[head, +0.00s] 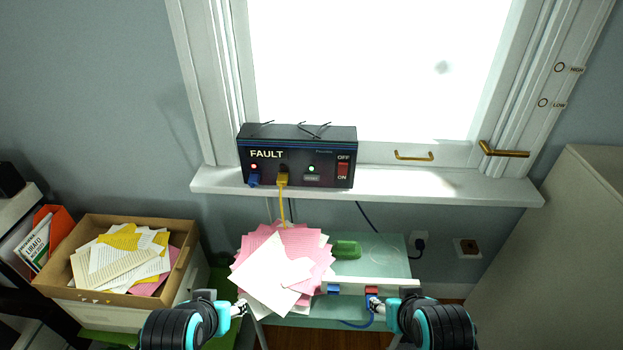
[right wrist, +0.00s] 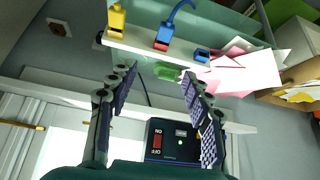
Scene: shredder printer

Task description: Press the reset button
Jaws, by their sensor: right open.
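A black box (head: 297,155) labelled FAULT stands on the windowsill. Its front has a red light at left, a green light (head: 311,169) at right and a red OFF/ON rocker switch (head: 343,170), also in the right wrist view (right wrist: 157,141). A blue plug (head: 253,180) and a yellow plug (head: 283,179) sit in its front. I cannot make out a part marked reset. My right gripper (head: 374,304) is open and empty, low before the table; its spread fingers show in its wrist view (right wrist: 158,78). My left gripper (head: 240,308) is beside the paper pile; its jaws are unclear.
Pink and white papers (head: 283,265) pile on the pale green table (head: 392,262). A white strip along its front carries a blue piece (head: 333,290) and a red piece (head: 371,291). A cardboard box of papers (head: 184,270) stands left. A pale cabinet (head: 560,250) stands right.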

